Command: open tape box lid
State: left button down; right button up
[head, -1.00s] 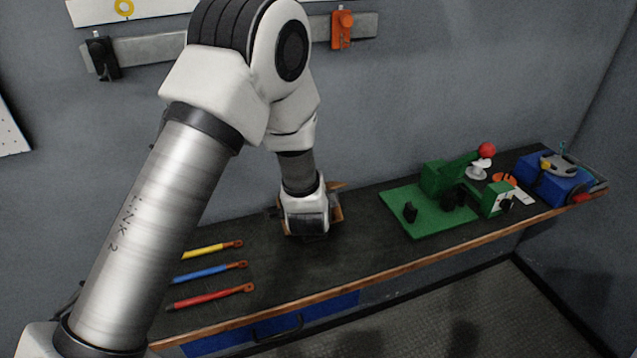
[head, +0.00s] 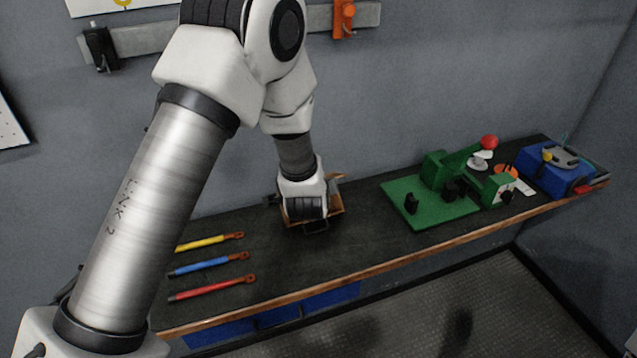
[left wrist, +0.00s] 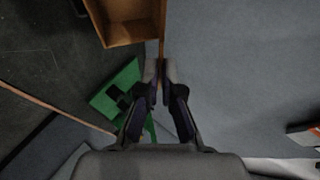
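The tape box (head: 334,213) is a small wooden box on the dark bench, partly hidden behind my left wrist in the head view. In the left wrist view its open tray (left wrist: 128,32) shows at the top, with the inside visible. The lid (left wrist: 162,44) shows there as a thin brown strip, nearly edge-on, along the tray's right side. My left gripper (left wrist: 160,70) has its fingertips close together with the lid's edge between them. In the head view the gripper's fingers are hidden by my wrist. My right gripper is in neither view.
Yellow, blue and red tools (head: 212,289) lie left of the box. A green plate fixture (head: 430,205) with a red-knobbed lever stands to the right. A blue box (head: 556,180) sits at the bench's right end. A grey wall is close behind.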

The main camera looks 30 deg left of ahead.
pick_arm(q)
jog(key=shift+w+a, duration=0.1)
jog(key=c, duration=1.3)
grip_release()
jog(key=shift+c, duration=0.2)
jog(key=v, duration=1.2)
